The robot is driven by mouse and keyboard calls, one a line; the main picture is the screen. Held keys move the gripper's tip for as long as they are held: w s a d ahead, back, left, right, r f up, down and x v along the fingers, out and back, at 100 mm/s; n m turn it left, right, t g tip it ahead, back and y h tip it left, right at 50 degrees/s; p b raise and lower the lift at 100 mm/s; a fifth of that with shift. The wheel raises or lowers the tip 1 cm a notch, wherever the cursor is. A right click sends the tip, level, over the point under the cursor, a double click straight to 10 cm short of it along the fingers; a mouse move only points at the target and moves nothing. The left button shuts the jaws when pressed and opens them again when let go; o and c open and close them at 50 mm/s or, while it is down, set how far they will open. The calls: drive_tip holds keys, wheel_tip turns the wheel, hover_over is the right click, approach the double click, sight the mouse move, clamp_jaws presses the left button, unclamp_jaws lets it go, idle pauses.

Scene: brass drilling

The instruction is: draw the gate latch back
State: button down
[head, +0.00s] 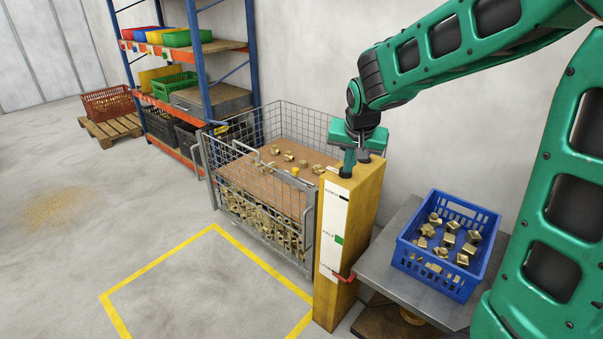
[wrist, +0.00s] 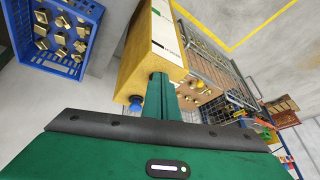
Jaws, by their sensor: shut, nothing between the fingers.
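The wire cage (head: 309,235) stands left of the yellow post, with a grey framed mesh front and a bent grey handle (head: 246,149) at its top edge. I cannot clearly make out which part is the gate latch; a small pale bar shows beside my fingertips at the cage's top right corner. My gripper (head: 347,174) points down at the top of the yellow post (head: 361,215). Its fingers are together and empty, and they also show in the wrist view (wrist: 159,80) in front of the post. I cannot tell whether they touch anything.
A blue crate (head: 459,286) of brass parts sits on a grey table right of the post. The post carries a white strip with a green mark and a red lever (head: 341,277). Shelving (head: 203,70) stands behind left. Yellow-outlined floor in front is clear.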

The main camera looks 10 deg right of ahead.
drive_tip(key=w+a+f+m+t, duration=0.1)
drive_tip(key=w+a+f+m, duration=0.2)
drive_tip(key=w, duration=0.7)
drive_tip(key=w+a+f+m, duration=0.2)
drive_tip(key=w+a+f, duration=0.3)
drive_tip(key=w, duration=0.6)
wheel_tip(320, 180, down, 2)
drive_tip(key=shift+a+f+m+t, duration=0.1)
drive_tip(key=shift+a+m+t, duration=0.15)
drive_tip(key=shift+m+t, duration=0.15)
drive_tip(key=x, duration=1)
drive_tip(key=shift+d, duration=0.1)
